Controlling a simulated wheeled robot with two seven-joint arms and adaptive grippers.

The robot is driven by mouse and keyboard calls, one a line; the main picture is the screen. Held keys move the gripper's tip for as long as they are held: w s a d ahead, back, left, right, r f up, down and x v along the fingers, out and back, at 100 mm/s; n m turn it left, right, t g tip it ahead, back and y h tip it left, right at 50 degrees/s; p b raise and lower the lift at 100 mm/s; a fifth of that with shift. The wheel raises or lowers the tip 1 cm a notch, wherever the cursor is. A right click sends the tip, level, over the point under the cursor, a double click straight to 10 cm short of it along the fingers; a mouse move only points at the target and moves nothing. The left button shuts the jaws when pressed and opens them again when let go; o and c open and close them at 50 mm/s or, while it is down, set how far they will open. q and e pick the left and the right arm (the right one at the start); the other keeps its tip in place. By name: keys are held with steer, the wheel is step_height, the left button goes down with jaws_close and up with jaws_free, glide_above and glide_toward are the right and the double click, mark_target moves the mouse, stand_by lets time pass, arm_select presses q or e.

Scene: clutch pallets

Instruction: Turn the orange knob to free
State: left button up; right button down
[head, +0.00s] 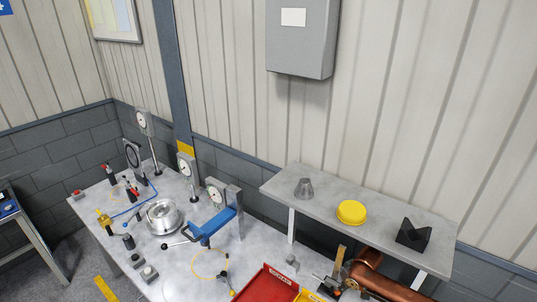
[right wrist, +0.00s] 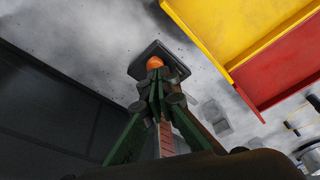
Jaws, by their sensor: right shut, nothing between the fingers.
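The orange knob (right wrist: 154,62) shows in the right wrist view. It sits on a dark square base (right wrist: 172,58) on the grey table top. My right gripper (right wrist: 156,82) is shut and empty, its green and grey fingers close together. Its tips are right at the near side of the knob and cover part of it; I cannot tell whether they touch it. I cannot make out the knob in the head view, where my copper-coloured right arm (head: 368,274) comes in at the bottom. My left gripper is not in view.
A red tray (head: 266,284) and a yellow tray (right wrist: 245,28) lie close beside the knob's base. A raised grey shelf (head: 385,222) holds a grey cone, a yellow disc (head: 351,212) and a black block (head: 413,235). Gauges and a blue-armed fixture (head: 212,224) stand further left.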

mark_target(337, 293)
steer(key=b+x, duration=0.2)
steer(key=s+b+x, duration=0.1)
steer(key=b, duration=0.1)
steer(key=shift+w+f+b, duration=0.15)
steer(key=shift+f+b, duration=0.25)
steer(key=shift+f, duration=0.1)
steer(key=shift+s+b+x, duration=0.25)
steer(key=shift+b+x, duration=0.15)
steer(key=shift+x, duration=0.7)
steer(key=shift+d+f, duration=0.15)
steer(key=shift+f, duration=0.2)
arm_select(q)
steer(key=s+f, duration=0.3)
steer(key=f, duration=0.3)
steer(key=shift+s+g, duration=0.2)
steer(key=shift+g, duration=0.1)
arm_select(e)
steer(key=shift+w, duration=0.1)
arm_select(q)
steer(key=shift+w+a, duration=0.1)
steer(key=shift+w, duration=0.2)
arm_select(e)
steer(key=shift+w, duration=0.1)
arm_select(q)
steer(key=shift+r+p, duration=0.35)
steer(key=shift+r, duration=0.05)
arm_select(e)
steer(key=shift+r, duration=0.15)
